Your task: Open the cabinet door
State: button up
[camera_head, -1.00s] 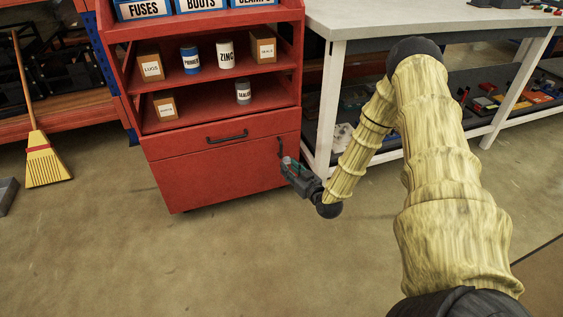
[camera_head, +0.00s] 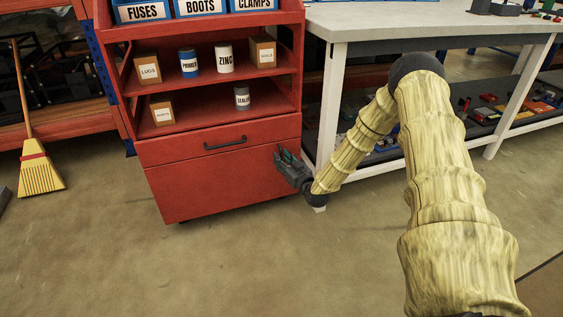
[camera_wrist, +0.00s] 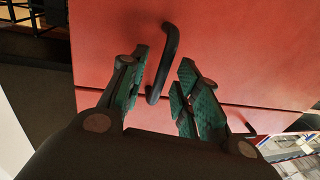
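The red cabinet door (camera_head: 225,188) is the lower panel of the red shelf unit and looks shut. It also fills the upper part of the wrist view (camera_wrist: 110,45). Its dark bar handle (camera_wrist: 168,55) shows in the wrist view between my gripper's two green-padded fingers. My gripper (camera_wrist: 163,70) is open, with a finger on each side of the handle and visible gaps. In the head view, my gripper (camera_head: 284,156) is at the door's upper right edge and hides the handle there.
A drawer (camera_head: 215,142) with a black handle (camera_head: 225,143) is above the door. Open shelves above hold boxes and cans. A white-legged workbench (camera_head: 420,22) stands close on the right. A broom (camera_head: 38,172) leans at the left. The floor in front is clear.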

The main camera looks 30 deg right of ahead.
jog(key=shift+w, duration=0.7)
jog(key=shift+c, duration=0.2)
grip_shut()
jog(key=shift+s, duration=0.1)
